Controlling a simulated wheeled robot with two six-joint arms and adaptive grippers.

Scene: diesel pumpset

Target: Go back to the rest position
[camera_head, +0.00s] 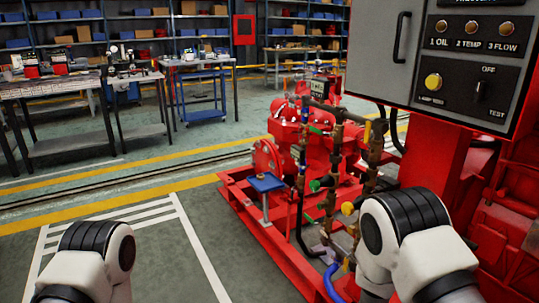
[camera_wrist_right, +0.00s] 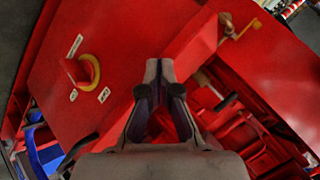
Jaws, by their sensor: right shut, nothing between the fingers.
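In the head view, a white and black link of my left arm (camera_head: 95,250) is at the lower left and one of my right arm (camera_head: 405,235) is at the lower right. Neither gripper shows in that view. In the right wrist view, my right gripper (camera_wrist_right: 160,75) is shut with its fingertips together and empty. It is in front of a red panel (camera_wrist_right: 100,45) that carries a red and yellow rotary knob (camera_wrist_right: 82,70). The gripper appears apart from the knob.
A grey control box (camera_head: 440,60) with a yellow button and three lamps hangs at the upper right. The red pumpset (camera_head: 310,140) with pipes and valves stands below it. Workbenches (camera_head: 70,88) and shelves (camera_head: 120,25) line the back. The floor at left is clear.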

